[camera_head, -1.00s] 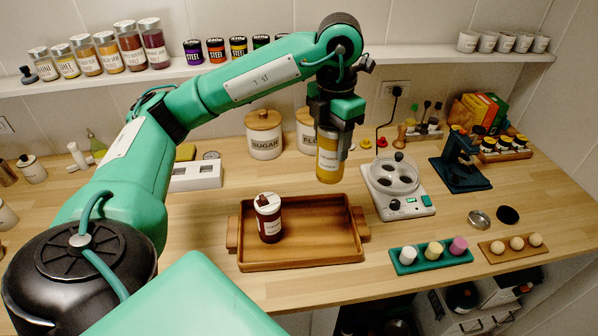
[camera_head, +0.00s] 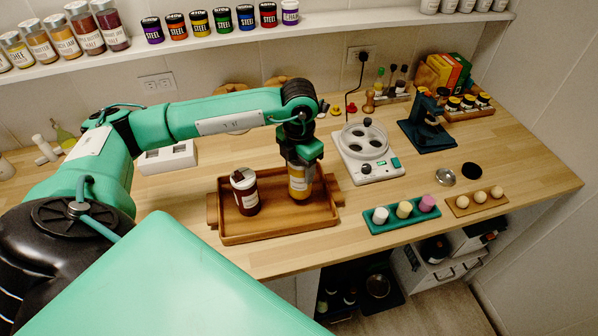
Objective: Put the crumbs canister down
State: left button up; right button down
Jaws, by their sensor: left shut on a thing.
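The crumbs canister, taken to be the amber jar with a white label (camera_head: 299,186), is in my left gripper (camera_head: 301,168). The gripper is shut around its top and points straight down. The jar is upright over the right part of the wooden tray (camera_head: 280,233). Its base looks at or very near the tray floor; I cannot tell if it touches. A dark red-brown jar with a label and a lid (camera_head: 246,194) stands in the left part of the tray, a small gap from the held jar. My right gripper is not in view.
Right of the tray is a white device with a round dish (camera_head: 367,153). A green holder with coloured pieces (camera_head: 403,216) lies near the front edge. A white box (camera_head: 167,159) is behind the tray at left.

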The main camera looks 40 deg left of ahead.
pick_arm(q)
notch_tip(320, 180, down, 3)
jog(key=shift+f+p, duration=0.1)
jog(key=shift+p, duration=0.25)
jog(key=shift+f, duration=0.2)
jog(key=o, duration=1.1)
jog(key=shift+r, duration=0.1)
